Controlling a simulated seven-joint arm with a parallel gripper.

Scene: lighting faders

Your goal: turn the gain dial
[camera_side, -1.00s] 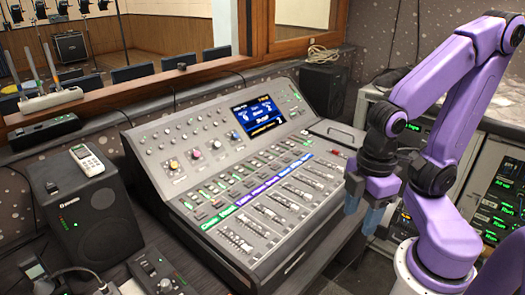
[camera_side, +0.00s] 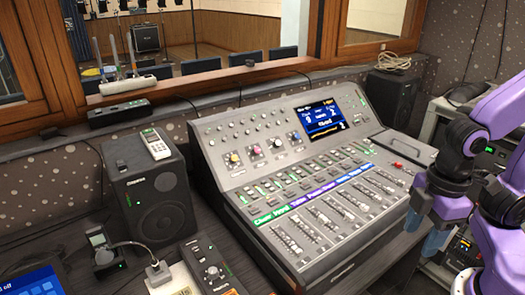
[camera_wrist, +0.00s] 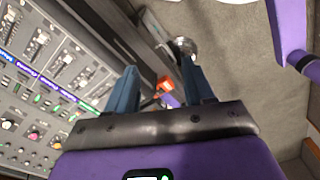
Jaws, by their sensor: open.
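A grey mixing console (camera_side: 318,262) stands in the middle of the side view. Its upper left panel carries a row of larger knobs, among them a yellow-capped knob (camera_side: 234,158) and a pink-capped knob (camera_side: 256,151). I cannot read which knob is the gain dial. My gripper (camera_side: 425,230) is open and apart from these knobs, beside the console's right edge. In the wrist view, my gripper (camera_wrist: 159,68) has its blue fingers spread and empty over the floor. The console's faders and knobs (camera_wrist: 38,38) show there at the left, outside the fingers.
A black speaker (camera_side: 150,200) with a remote (camera_side: 155,144) on top stands left of the console. A small control box (camera_side: 212,270) lies in front of it. A rack of lit devices is at the right. In the wrist view, an orange object (camera_wrist: 165,84) shows beyond my fingers.

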